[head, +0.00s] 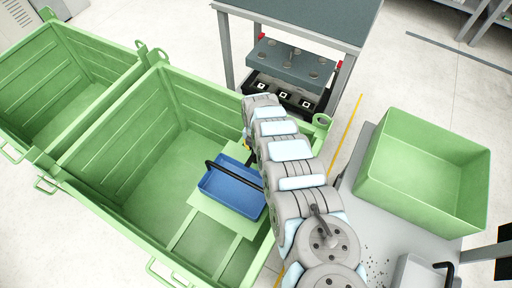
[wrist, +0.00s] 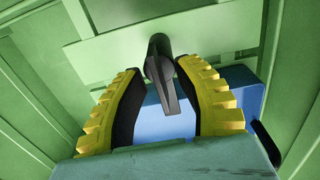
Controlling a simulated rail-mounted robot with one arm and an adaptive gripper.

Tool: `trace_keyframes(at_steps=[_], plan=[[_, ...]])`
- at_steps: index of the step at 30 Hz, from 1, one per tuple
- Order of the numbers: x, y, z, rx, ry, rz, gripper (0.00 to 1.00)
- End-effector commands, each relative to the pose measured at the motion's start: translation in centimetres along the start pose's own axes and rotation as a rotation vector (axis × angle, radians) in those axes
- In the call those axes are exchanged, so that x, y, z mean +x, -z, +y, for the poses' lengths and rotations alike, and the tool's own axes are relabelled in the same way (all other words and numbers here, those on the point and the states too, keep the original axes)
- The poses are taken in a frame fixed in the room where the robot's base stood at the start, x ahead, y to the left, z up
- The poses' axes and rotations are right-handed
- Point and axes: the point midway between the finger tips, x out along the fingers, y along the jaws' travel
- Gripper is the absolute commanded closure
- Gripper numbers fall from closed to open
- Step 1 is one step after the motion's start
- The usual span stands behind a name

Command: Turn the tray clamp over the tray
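The blue tray (head: 232,188) lies on a light green plate (head: 195,222) inside the large green bin, with a black handle (head: 222,168) arching over it. In the wrist view the tray (wrist: 243,84) is partly behind my fingers. The tray clamp (wrist: 163,75), a dark grey lever on a round pivot, stands at the plate by the tray's edge. My gripper (wrist: 160,78) is open, its yellow and black fingers on either side of the clamp, with gaps visible between. In the head view the clamp is not discernible and my arm hides most of my gripper.
The bin's green wall (head: 110,118) surrounds the tray. A second green bin (head: 60,85) adjoins at left. An empty green box (head: 425,175) stands on a grey table at right. A dark-topped bench (head: 310,15) with a fixture stands at the back.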

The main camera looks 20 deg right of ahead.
Motion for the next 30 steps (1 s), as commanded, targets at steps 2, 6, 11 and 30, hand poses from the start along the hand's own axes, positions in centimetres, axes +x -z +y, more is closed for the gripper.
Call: trace_keyframes(at_steps=[2, 6, 11, 30], plan=[[0.0, 0.0, 0.0, 0.000, 0.000, 0.000, 0.67], [-0.1, 0.0, 0.0, 0.001, 0.000, 0.000, 0.67], [-0.3, -0.1, 0.1, 0.001, -0.001, 0.000, 0.67], [-5.5, -0.1, -0.1, 0.001, 0.000, 0.000, 0.67]])
